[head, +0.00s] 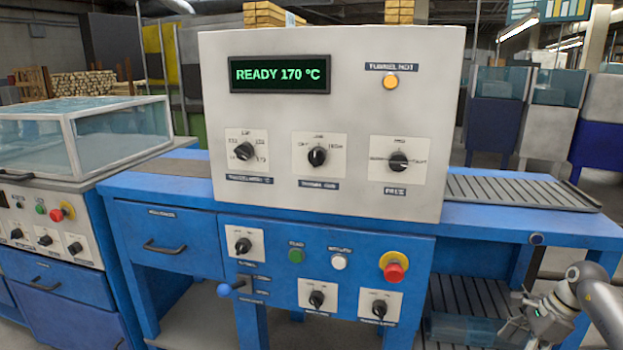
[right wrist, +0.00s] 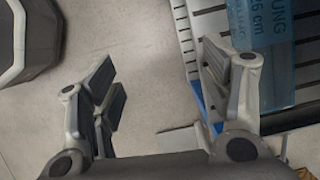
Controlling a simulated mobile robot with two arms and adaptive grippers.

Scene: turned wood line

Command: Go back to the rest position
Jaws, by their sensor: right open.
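My right gripper (right wrist: 160,85) is open and empty in the right wrist view, with bare floor between its fingers. In the head view my right arm and gripper (head: 520,322) show at the lower right, in front of the machine's lower slatted shelf. My left gripper is not in the head view. The machine's pale control panel (head: 330,205) stands in the middle, its display (head: 280,74) reading "READY 170 °C". An orange lamp (head: 390,82) is lit beside it. The panel's three knobs and the lower blue front (head: 270,275) are apart from my gripper.
A slatted outfeed (head: 520,192) runs along the right of the blue bench. A glass-covered machine (head: 80,135) stands left.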

